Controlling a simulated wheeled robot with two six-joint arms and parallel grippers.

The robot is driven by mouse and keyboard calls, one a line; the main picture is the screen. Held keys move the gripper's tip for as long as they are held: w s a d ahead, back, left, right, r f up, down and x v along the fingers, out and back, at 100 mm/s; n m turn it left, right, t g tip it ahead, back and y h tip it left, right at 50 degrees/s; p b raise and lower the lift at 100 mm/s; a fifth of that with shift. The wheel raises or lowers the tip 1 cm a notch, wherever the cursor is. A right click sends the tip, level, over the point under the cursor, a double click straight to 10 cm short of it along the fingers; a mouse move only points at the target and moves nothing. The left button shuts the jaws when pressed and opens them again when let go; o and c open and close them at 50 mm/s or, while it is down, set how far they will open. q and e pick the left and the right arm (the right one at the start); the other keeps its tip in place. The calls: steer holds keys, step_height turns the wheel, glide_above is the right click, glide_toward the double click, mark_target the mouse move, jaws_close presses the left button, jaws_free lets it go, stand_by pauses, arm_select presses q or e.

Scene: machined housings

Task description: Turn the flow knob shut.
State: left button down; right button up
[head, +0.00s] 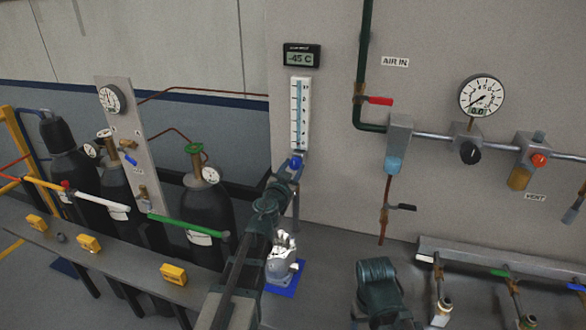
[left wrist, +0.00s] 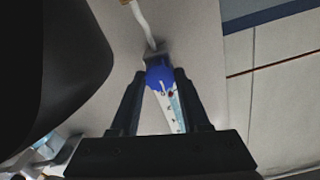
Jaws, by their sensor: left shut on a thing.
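The blue flow knob (head: 297,160) sits at the foot of the white flowmeter (head: 300,112) on the grey wall panel. My left gripper (head: 290,169) reaches up to it from below and hides part of it. In the left wrist view, the knob (left wrist: 160,77) lies between the two dark fingers of the left gripper (left wrist: 161,73), which is shut on it. A pale mark and a small red spot show near the knob's lower edge there. The flowmeter tube (left wrist: 169,110) runs behind it. My right arm shows at the lower middle, but its gripper cannot be made out.
A display (head: 302,57) reading -45 C hangs above the flowmeter. A green pipe with a red-handled valve (head: 380,101) and a pressure gauge (head: 481,96) are to the right. Black cylinders (head: 203,215) stand left behind a grey rail. A white object on a blue mat (head: 283,291) stands below.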

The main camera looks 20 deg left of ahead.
arm_select(q)
steer(key=shift+s, duration=0.1)
steer(key=shift+c, duration=1.9)
jaws_free()
